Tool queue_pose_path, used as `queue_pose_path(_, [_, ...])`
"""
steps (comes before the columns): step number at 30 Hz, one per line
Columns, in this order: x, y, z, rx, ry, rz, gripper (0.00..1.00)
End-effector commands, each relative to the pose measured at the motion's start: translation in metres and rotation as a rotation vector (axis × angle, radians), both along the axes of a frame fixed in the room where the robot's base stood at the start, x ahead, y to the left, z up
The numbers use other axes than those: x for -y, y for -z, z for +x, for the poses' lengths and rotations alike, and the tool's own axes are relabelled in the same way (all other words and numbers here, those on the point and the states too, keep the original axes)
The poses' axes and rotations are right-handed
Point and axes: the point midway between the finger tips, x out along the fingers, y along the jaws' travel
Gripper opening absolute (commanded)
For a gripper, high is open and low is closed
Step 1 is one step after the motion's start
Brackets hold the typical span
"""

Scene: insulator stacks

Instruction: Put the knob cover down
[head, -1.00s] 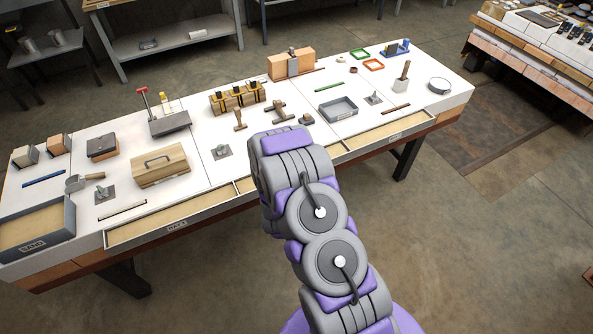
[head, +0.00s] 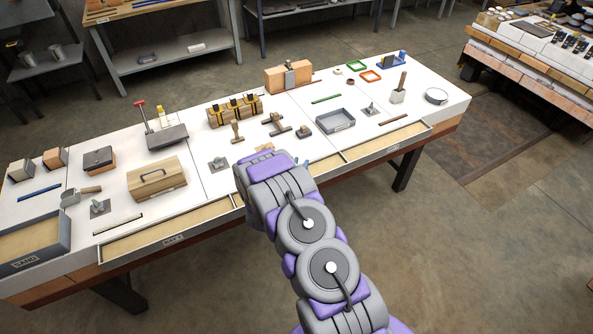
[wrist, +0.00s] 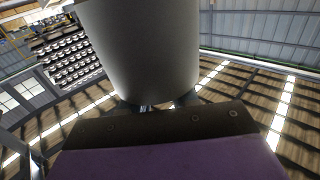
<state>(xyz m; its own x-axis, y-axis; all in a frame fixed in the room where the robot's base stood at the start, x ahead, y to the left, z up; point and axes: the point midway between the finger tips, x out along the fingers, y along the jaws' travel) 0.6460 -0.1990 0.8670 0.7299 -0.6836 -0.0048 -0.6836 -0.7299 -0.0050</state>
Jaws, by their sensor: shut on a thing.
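A large smooth grey cylinder, which I take to be the knob cover (wrist: 145,45), fills the upper middle of the wrist view. My gripper (wrist: 158,106) is shut on its lower end, and a dark plate with a purple part below it fills the bottom of that view. In the head view my arm reaches to the front edge of the white-topped table (head: 205,180). My own arm hides the jaws and the cover there, so I cannot tell how high the cover is.
A grey plate with a small upright piece (head: 218,164) lies just left of my arm's end. Wooden T-shaped pieces (head: 276,124), a grey tray (head: 336,120) and a wooden box with a handle (head: 157,180) stand nearby. Open drawers (head: 165,232) jut from the front edge.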

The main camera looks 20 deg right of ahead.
Motion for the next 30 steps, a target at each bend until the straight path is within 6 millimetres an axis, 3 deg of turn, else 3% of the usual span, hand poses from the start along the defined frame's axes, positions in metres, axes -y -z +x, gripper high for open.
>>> queue_pose_path(6, [-0.003, 0.003, 0.023, -0.001, -0.002, 0.001, 0.00])
queue_pose_path(10, [-0.001, 0.009, 0.024, -0.002, -0.001, 0.001, 0.00])
queue_pose_path(17, [0.000, 0.037, 0.025, 0.001, -0.002, 0.003, 0.00])
queue_pose_path(27, [-0.003, 0.039, 0.024, 0.001, -0.002, 0.001, 0.00])
queue_pose_path(28, [-0.003, 0.038, 0.024, 0.001, -0.002, 0.001, 0.32])
queue_pose_path(30, [-0.002, 0.038, 0.024, 0.001, -0.002, 0.001, 0.39])
